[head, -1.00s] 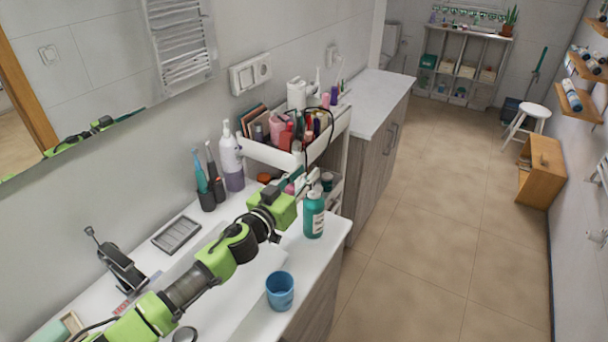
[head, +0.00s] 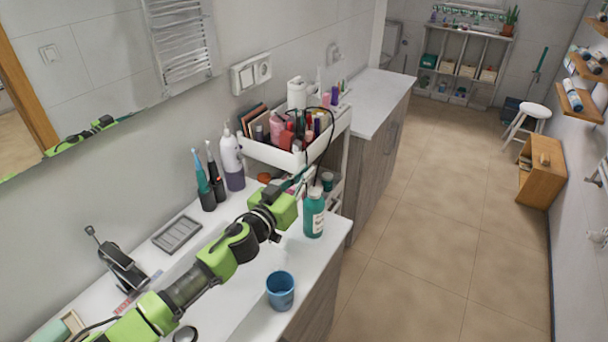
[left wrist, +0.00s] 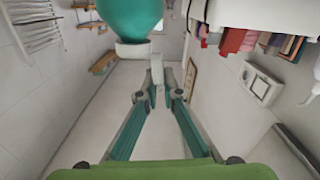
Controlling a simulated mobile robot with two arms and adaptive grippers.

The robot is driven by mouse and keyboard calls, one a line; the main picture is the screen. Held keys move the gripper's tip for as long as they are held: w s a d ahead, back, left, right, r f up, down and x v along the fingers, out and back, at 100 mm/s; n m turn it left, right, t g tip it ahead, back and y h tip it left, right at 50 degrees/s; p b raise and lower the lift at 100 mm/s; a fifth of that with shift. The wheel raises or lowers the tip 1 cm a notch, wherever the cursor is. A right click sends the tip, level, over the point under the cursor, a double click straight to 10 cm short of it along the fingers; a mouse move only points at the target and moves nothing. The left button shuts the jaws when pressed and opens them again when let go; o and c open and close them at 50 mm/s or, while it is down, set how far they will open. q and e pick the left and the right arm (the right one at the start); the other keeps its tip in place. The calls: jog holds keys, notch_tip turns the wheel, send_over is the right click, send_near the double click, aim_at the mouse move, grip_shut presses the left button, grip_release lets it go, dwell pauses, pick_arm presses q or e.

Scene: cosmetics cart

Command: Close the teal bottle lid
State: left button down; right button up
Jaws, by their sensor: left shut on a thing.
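The teal bottle (head: 314,217) stands upright near the right edge of the white counter, with a pale cap (head: 315,192) on top. In the left wrist view the bottle (left wrist: 130,15) appears at the top, upside down, with its white cap (left wrist: 133,49). My left gripper (left wrist: 158,92) has its teal fingers drawn together on a narrow white piece, the bottle lid (left wrist: 157,70), beside the cap. In the head view my left gripper (head: 303,180) is at the height of the bottle's top, on its left side. My right gripper is not seen.
A blue cup (head: 280,292) stands in front of the bottle. A white cart tray (head: 270,155) full of cosmetics is behind. A pump bottle (head: 232,160) and toothbrushes in a dark holder (head: 207,197) stand left of it.

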pick_arm(q)
jog(key=shift+d, duration=0.1)
jog(key=shift+s+m, duration=0.1)
jog(key=shift+m, duration=0.2)
jog(key=shift+s+d+m, duration=0.2)
jog(key=shift+d+m, duration=0.15)
jog(key=shift+m, duration=0.65)
jog(key=shift+s+d+f+m+p, duration=0.1)
jog(key=shift+s+d+m+p, duration=0.15)
jog(key=shift+m, duration=0.75)
jog(key=shift+s+d+m+p, duration=0.15)
jog(key=shift+d+m, duration=0.2)
jog(key=shift+m, duration=0.65)
jog(key=c, duration=2.2)
grip_release()
jog(key=shift+o, duration=0.2)
